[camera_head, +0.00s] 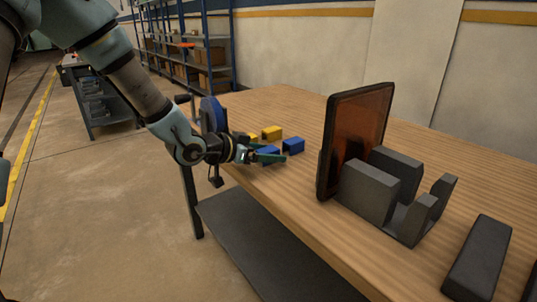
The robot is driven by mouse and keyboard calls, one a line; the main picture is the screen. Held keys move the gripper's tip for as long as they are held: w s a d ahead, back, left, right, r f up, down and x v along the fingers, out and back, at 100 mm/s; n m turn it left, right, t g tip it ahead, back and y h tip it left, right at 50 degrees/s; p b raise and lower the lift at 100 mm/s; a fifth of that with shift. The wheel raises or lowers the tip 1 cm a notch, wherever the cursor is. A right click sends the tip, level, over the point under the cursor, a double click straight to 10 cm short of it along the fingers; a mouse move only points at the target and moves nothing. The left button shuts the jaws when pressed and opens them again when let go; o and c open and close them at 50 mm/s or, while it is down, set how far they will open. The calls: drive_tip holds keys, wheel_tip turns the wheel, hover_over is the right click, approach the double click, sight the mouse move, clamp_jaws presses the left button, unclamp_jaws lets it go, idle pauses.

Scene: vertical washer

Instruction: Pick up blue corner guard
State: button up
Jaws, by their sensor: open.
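Two small blue corner guards lie on the wooden table (300,185). One blue guard (293,145) is in clear view just beyond my fingertips and to their right. The other blue guard (268,151) is partly hidden by my gripper (270,154). My gripper reaches in from the left, low over the near left part of the table. Its green fingers are apart, and the partly hidden guard shows at or just behind them. I cannot tell whether it is between them or touching.
Two yellow blocks (272,132) lie just behind the blue guards. A dark upright panel with an orange-brown face (358,135) stands to the right beside grey slotted blocks (370,190). A dark bar (477,258) lies at front right. A blue disc-like item (213,115) is behind my wrist.

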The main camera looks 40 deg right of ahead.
clamp_jaws()
idle(0.6)
